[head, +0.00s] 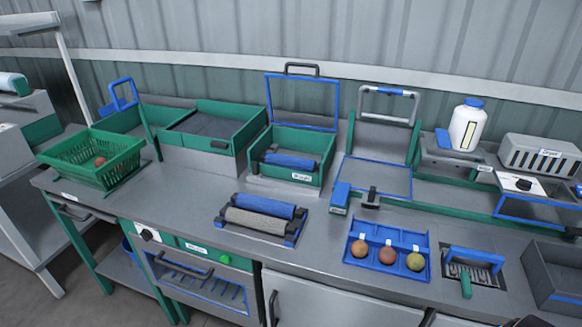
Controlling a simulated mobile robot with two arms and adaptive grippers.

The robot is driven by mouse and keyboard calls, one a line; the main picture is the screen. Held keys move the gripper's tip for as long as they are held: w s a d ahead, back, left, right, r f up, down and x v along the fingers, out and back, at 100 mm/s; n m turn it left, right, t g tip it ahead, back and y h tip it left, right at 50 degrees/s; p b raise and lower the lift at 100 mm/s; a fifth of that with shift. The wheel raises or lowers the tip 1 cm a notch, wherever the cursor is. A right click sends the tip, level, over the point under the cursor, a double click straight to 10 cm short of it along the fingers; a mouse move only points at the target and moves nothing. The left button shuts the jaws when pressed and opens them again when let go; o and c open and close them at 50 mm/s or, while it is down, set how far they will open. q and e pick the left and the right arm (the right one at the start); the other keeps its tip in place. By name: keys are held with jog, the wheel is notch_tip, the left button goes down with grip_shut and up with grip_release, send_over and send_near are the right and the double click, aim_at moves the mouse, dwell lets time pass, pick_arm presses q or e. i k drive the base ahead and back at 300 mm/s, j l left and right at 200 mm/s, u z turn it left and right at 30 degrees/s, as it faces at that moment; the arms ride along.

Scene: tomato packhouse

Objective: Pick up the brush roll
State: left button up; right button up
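Two rolls lie side by side in a dark cradle with blue parts on the front of the steel counter, in the head view. The front one is a grey-beige, rough-looking roll (255,221); the one behind is a blue roll (264,205). Another blue roll (291,160) lies in an open green box (307,178) behind them. I cannot tell for sure which one is the brush roll. No gripper touches any of them. A dark shape at the bottom right edge may be my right gripper (531,321), mostly cut off. My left gripper is out of view.
A green basket (120,168) with a red fruit stands at the left. A blue tray (387,236) with three fruits sits right of the rolls. A blue-framed panel (375,178) and a white bottle (467,126) are farther back. Bare counter (190,200) lies left of the cradle.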

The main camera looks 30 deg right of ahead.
aim_at(257, 204)
jog(key=i+j+z, duration=0.3)
jog(key=j+z, duration=0.25)
jog(key=i+j+z, duration=0.15)
jog(key=j+z, duration=0.15)
jog(key=j, duration=0.15)
jog(key=i+j+z, duration=0.1)
jog(key=j+z, duration=0.15)
jog(key=j, duration=0.1)
